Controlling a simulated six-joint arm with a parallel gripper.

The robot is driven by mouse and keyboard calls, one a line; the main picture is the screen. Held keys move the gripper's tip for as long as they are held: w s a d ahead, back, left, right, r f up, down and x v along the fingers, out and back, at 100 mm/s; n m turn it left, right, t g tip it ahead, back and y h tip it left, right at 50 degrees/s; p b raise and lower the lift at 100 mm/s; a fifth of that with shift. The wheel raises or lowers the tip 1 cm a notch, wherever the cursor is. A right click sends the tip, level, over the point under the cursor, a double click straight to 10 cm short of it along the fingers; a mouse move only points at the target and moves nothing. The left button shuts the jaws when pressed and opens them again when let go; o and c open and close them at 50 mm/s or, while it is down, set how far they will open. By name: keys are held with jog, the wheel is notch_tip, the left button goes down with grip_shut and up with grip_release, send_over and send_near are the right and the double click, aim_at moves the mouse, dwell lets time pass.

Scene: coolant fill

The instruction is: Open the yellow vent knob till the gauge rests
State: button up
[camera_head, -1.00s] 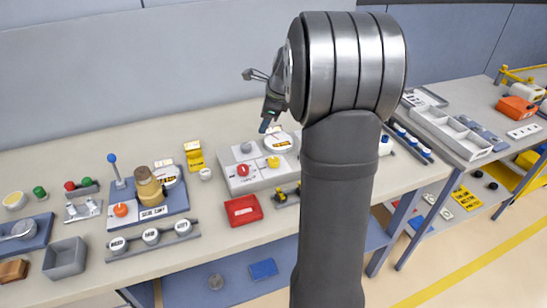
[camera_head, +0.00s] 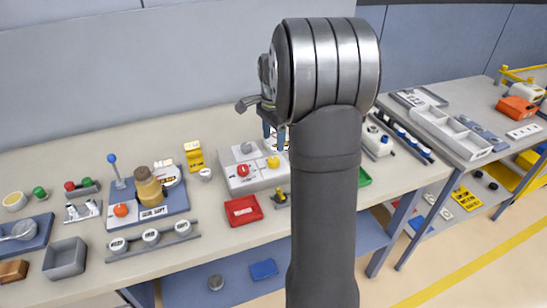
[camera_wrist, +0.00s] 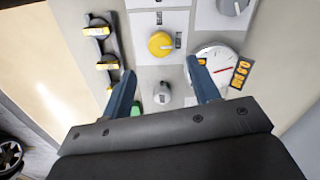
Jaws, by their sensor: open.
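The yellow vent knob (camera_head: 273,162) sits on a pale panel box on the bench. In the wrist view the round yellow knob (camera_wrist: 160,44) lies just beyond the fingertips, roughly midway between them, and is not gripped. The white round gauge (camera_wrist: 218,65) with a red needle is right of it, partly covered by my right finger; its reading is too small to tell. My gripper (camera_wrist: 161,66) is open and empty, with its fingers apart. In the head view my gripper (camera_head: 273,138) hangs over the rear of the panel box, in front of the gauge.
A red knob (camera_head: 243,170) and a grey knob (camera_head: 246,147) share the box. In the wrist view a small grey post (camera_wrist: 163,95) shows between the fingers, and black-and-yellow parts (camera_wrist: 97,29) lie left. A red tray (camera_head: 243,210) is in front of the box.

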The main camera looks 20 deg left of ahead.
aim_at(273, 159)
notch_tip(273, 159, down, 8)
jog(key=shift+f, duration=0.1)
jog(key=shift+c, duration=0.3)
jog(key=c, duration=0.9)
